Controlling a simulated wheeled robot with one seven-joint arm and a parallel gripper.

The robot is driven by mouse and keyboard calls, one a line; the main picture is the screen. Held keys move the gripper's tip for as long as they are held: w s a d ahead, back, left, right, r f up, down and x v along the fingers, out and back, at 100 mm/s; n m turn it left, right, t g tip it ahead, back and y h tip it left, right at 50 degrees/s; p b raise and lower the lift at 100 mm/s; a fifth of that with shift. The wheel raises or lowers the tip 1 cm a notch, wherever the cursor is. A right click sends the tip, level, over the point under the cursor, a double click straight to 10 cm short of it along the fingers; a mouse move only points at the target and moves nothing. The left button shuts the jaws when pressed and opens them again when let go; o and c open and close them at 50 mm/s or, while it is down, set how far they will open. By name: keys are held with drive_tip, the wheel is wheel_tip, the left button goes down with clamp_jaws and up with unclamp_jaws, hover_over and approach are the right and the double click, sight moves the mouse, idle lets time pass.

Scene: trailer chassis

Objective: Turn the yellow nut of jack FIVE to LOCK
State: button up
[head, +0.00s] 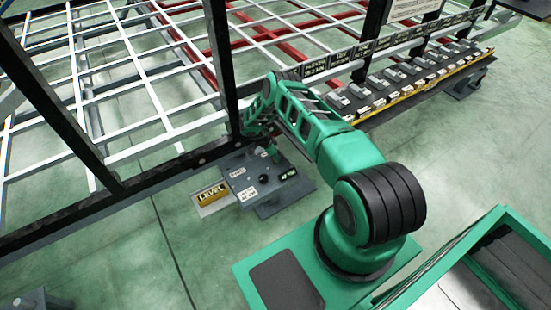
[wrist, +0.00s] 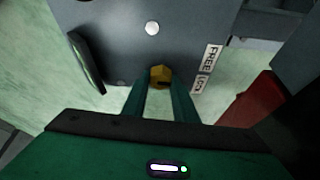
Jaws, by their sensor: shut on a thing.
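The yellow nut (wrist: 160,74) sits at the near edge of a dark grey jack plate in the wrist view, between the fingertips of my gripper (wrist: 160,88). The two green fingers are shut on it. A FREE label (wrist: 211,58) and a LOCK label (wrist: 200,84) lie just right of the nut. In the head view my gripper (head: 272,154) is down over the jack plate (head: 255,180), and the nut is hidden there. I cannot read the jack's number.
A dark post (head: 221,60) of the trailer frame rises close behind my arm. A rack of several grey parts (head: 410,80) stands at the upper right.

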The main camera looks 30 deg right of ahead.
drive_tip(key=shift+w+a+m+g, duration=0.1)
drive_tip(key=shift+w+m+g, duration=0.2)
drive_tip(key=shift+m, duration=0.7)
drive_tip(key=o, duration=1.1)
drive_tip(key=shift+s, duration=0.1)
drive_tip(key=shift+r, duration=0.1)
drive_tip(key=v, duration=1)
drive_tip(key=shift+r, duration=0.25)
